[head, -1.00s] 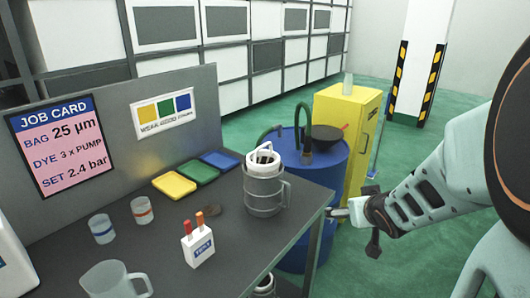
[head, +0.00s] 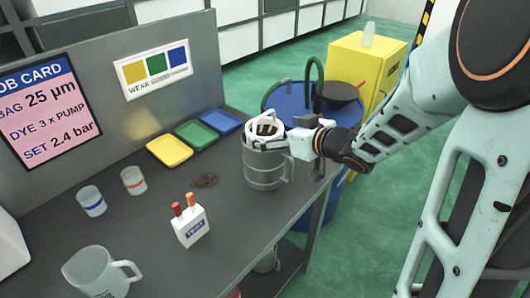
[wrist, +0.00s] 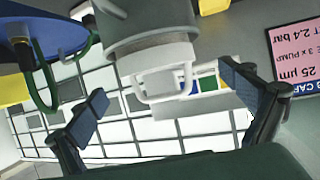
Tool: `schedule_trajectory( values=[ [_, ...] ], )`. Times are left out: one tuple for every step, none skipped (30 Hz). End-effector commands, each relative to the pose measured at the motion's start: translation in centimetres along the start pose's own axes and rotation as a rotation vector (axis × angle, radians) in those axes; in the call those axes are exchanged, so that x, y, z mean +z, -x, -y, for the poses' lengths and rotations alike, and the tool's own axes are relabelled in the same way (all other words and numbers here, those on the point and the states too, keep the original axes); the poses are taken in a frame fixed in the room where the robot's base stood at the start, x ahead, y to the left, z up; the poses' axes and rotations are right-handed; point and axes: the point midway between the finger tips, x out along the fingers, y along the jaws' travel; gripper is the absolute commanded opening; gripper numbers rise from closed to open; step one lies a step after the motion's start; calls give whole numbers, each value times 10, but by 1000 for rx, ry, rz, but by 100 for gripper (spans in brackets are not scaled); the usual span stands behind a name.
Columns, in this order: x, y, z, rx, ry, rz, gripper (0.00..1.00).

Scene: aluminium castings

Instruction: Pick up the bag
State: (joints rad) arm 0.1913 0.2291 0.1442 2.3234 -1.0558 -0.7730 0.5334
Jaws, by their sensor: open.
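The bag (head: 262,127), with a white ring collar and a raised white loop handle, sits in the top of a grey metal canister (head: 264,170) on the dark bench. Its brown-dark inside shows through the collar. My gripper (head: 293,143) is at the right of the canister's rim, close to the collar. In the wrist view the canister appears upside down at the top, with the bag's white collar and handle (wrist: 166,82) below it. There my gripper's two fingers (wrist: 165,84) are spread wide, one on each side of the handle, with nothing gripped. Contact cannot be told.
Yellow (head: 169,151), green (head: 196,135) and blue (head: 220,121) trays lie behind on the bench (head: 150,225). A blue drum (head: 290,105) stands beyond the bench edge.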

Motion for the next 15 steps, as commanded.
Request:
schedule_trajectory(
  values=[
    [0,-3,0,-1,0,0,97],
    [0,-5,0,-1,0,0,97],
    [1,-7,0,-1,1,0,97],
    [2,-10,0,-2,0,1,97],
    [3,-13,0,-2,0,1,97],
    [4,-18,0,-2,-1,0,97],
    [6,-22,-1,-2,-1,1,97],
    [8,-26,-1,-2,-1,2,97],
    [8,-31,-2,-2,-1,1,97],
    [10,-35,-2,-2,-1,1,97],
    [10,-39,-2,-2,0,1,97],
    [9,-45,-2,-1,1,1,97],
    [9,-48,-3,0,0,1,97],
    [9,-51,-2,0,0,1,97],
    [9,-53,-2,0,1,1,97]
  ],
)
